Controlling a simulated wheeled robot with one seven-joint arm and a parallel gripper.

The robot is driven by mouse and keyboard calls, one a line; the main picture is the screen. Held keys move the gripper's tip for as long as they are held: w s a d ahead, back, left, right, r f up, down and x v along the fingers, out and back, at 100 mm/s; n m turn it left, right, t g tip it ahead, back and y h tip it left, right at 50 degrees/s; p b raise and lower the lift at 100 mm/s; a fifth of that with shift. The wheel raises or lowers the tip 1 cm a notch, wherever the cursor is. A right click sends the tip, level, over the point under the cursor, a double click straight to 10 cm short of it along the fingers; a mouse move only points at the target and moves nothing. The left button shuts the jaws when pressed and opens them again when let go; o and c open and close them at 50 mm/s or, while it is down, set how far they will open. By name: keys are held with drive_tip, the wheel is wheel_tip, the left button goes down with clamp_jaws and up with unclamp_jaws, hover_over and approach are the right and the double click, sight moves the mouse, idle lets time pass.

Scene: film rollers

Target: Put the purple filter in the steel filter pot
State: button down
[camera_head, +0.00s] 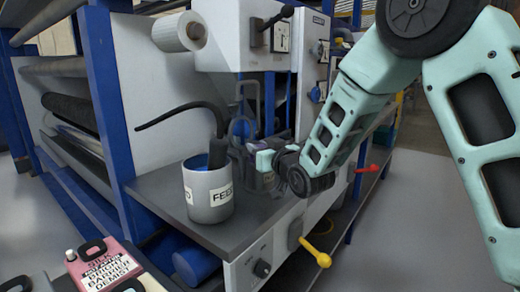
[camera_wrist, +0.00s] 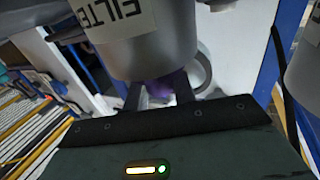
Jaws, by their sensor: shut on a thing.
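The steel filter pot (camera_wrist: 150,45) is large at the top of the wrist view, with a white label reading "FILTE". In the head view it stands on the dark shelf, partly behind my gripper. My gripper (camera_wrist: 160,96) is shut on the purple filter (camera_wrist: 157,88), a small purple patch between the dark fingers. The filter appears close to the pot's wall in the wrist view; whether they touch is unclear, and most of the filter is hidden. In the head view my gripper (camera_head: 262,160) is beside the pot, and the filter is hardly visible.
A grey pot labelled "FEED" (camera_head: 208,195) with blue inside stands left on the dark shelf (camera_head: 165,190). A black hose (camera_head: 180,112) arcs above it. The machine's white panel and blue posts are behind. A yellow lever (camera_head: 318,252) and red lever (camera_head: 370,169) stick out.

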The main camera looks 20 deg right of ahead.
drive_tip(key=shift+f, duration=0.2)
drive_tip(key=c, duration=1.1)
unclamp_jaws()
drive_tip(key=shift+r, duration=0.1)
drive_tip(key=shift+c, duration=0.2)
